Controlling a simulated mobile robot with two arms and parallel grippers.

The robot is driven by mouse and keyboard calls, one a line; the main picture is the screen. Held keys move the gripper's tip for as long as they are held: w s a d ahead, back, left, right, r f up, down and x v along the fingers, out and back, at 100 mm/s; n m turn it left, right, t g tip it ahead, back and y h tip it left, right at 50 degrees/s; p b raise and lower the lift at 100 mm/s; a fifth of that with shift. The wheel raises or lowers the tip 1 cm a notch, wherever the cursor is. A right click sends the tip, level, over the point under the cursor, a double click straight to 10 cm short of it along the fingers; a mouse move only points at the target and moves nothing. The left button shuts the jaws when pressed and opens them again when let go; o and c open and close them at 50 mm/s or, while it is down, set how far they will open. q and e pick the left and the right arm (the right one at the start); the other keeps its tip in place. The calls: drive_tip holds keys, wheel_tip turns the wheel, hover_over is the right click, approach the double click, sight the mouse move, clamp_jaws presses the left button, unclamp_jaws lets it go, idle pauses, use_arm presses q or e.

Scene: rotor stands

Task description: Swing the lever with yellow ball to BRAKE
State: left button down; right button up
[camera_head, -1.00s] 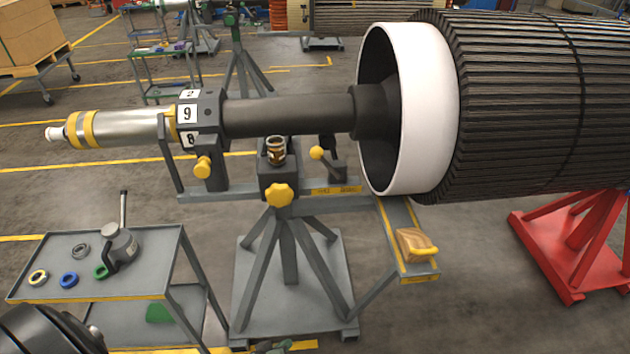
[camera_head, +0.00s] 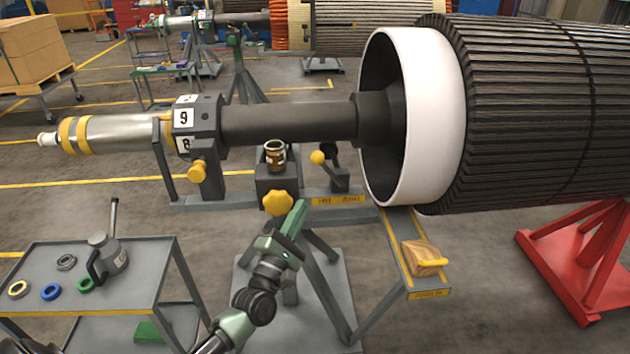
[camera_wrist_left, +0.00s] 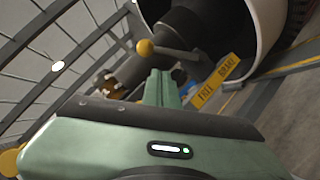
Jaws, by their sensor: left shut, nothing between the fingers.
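The lever's yellow ball (camera_head: 317,157) sits at the left end of a short dark rod, by a grey bracket (camera_head: 340,180) on the stand. The ball also shows in the left wrist view (camera_wrist_left: 145,48). The yellow label plate (camera_head: 338,200) runs below it. In the left wrist view the plate (camera_wrist_left: 215,82) reads FREE at its near end and BRAKE farther along. The lever leans to the FREE side. My left gripper (camera_head: 300,206) is shut and empty, below and left of the ball and apart from it. Its green fingers (camera_wrist_left: 160,86) point toward the lever. My right gripper is out of view.
A yellow star knob (camera_head: 278,202) and a post with a brass-coloured cup (camera_head: 275,155) stand close left of the lever. The large rotor (camera_head: 540,110) with its white ring (camera_head: 435,115) is at the right. A wooden block (camera_head: 422,258) lies on the side arm.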

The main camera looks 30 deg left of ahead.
sight(329, 172)
use_arm(q)
drive_tip(key=p+x, duration=0.1)
drive_tip(key=x, duration=0.9)
drive_tip(key=shift+f+p, duration=0.1)
drive_tip(key=shift+p, duration=0.2)
